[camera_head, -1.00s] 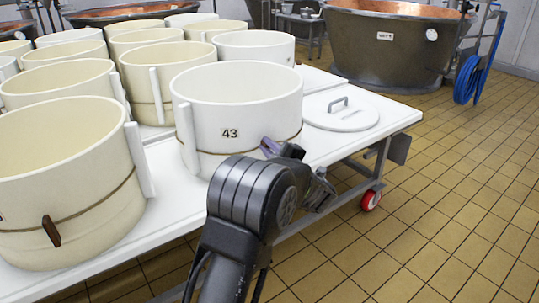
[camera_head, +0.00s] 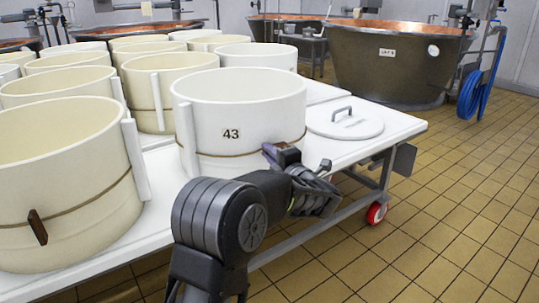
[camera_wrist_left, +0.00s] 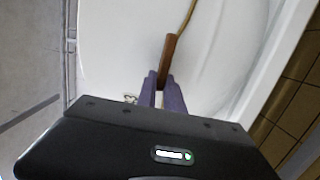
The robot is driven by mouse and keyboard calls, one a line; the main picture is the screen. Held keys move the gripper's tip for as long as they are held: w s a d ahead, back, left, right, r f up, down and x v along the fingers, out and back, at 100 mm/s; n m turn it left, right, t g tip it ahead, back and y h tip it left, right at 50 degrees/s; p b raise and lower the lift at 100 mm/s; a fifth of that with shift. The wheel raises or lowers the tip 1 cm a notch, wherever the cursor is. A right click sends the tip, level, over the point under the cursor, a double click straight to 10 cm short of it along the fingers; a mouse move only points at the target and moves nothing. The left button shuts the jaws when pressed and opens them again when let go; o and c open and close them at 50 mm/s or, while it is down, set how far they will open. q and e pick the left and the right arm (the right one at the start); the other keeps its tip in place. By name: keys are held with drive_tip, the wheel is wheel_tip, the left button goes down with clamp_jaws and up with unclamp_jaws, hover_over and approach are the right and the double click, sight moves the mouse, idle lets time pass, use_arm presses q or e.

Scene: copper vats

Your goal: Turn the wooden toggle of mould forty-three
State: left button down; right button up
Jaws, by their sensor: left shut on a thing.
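Mould forty-three (camera_head: 255,105) is a white round mould with a "43" label and a cord around its lower part, upright on the white table. My left gripper (camera_head: 272,153) is at the front right of its wall, at cord height. In the left wrist view the purple fingers (camera_wrist_left: 163,88) are shut on one end of the brown wooden toggle (camera_wrist_left: 169,52). The cord (camera_wrist_left: 187,20) runs on from the toggle's far end. In the head view the gripper hides the toggle. My right gripper is not in view.
Another mould (camera_head: 60,190) with its own wooden toggle (camera_head: 37,227) stands at the left. A white lid (camera_head: 345,123) with a handle lies on the table right of mould forty-three. Several moulds stand behind. The tiled floor (camera_head: 450,220) at right is clear.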

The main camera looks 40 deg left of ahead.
use_arm(q)
drive_tip(key=c, duration=1.5)
unclamp_jaws()
drive_tip(key=shift+o, duration=0.2)
drive_tip(key=p+v, duration=0.2)
drive_tip(key=v, duration=0.5)
drive_tip(key=shift+s+d, duration=0.2)
drive_tip(key=shift+d, duration=0.15)
